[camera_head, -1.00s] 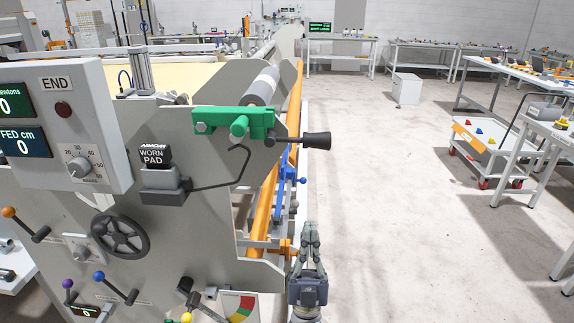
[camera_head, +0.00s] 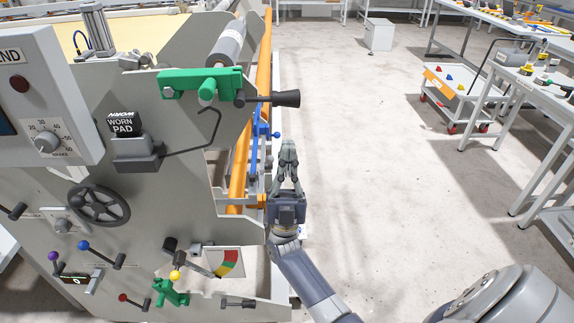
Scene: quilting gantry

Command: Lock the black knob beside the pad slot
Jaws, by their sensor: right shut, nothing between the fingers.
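The black knob (camera_head: 286,98) is a tapered handle on a short dark rod, sticking out to the right of the green clamp (camera_head: 200,84) on the machine's end plate. To its lower left, a black pad marked WORN PAD (camera_head: 123,124) stands in a dark grey holder (camera_head: 137,152), with a bent black rod running right from it. My right gripper (camera_head: 288,146) is shut and empty, fingers pointing up in the picture. It appears below the knob, apart from it, just right of the end plate. My left gripper is out of view.
A black handwheel (camera_head: 99,206) and several coloured levers sit lower on the end plate. An orange rail (camera_head: 240,172) runs back behind it. Open concrete floor (camera_head: 375,170) lies to the right, with a white cart (camera_head: 460,105) and tables beyond.

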